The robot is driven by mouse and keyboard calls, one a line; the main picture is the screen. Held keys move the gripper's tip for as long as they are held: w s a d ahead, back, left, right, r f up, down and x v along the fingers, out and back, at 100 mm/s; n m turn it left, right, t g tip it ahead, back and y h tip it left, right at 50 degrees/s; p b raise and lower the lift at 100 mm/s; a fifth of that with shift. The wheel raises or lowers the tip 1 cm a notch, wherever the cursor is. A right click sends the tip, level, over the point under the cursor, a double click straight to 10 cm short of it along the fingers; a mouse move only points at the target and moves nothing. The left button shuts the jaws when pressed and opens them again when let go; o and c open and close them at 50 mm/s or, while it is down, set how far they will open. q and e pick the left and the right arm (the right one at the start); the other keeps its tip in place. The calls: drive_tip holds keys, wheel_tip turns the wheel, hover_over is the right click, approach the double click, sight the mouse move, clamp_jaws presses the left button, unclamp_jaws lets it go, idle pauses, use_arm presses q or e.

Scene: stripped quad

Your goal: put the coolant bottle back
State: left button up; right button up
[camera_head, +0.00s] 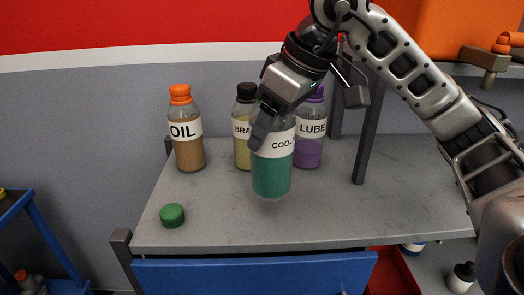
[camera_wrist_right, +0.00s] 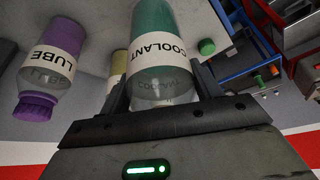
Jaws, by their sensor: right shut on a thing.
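The coolant bottle (camera_head: 271,172), teal with a white label, is upright in my right gripper (camera_head: 277,118). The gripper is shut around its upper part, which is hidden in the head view. In the right wrist view the coolant bottle (camera_wrist_right: 165,30) sits between the two fingers. Its base is over the grey bench top (camera_head: 225,215); I cannot tell whether it touches. A green cap (camera_head: 172,215) lies on the bench, front left of the bottle. My left gripper is not in view.
An oil bottle (camera_head: 188,152) stands back left, a yellowish bottle (camera_head: 242,157) behind the coolant, and a purple lube bottle (camera_head: 309,152) to its right. A dark post (camera_head: 368,140) rises further right. A blue drawer (camera_head: 250,275) is below. The bench's front left is mostly clear.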

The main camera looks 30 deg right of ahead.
sight(262, 151)
drive_tip(key=x, duration=0.5)
drive_tip(key=shift+f, duration=0.4)
drive_tip(key=shift+f+b, duration=0.15)
drive_tip(key=shift+b, duration=0.25)
drive_tip(key=o, duration=1.5)
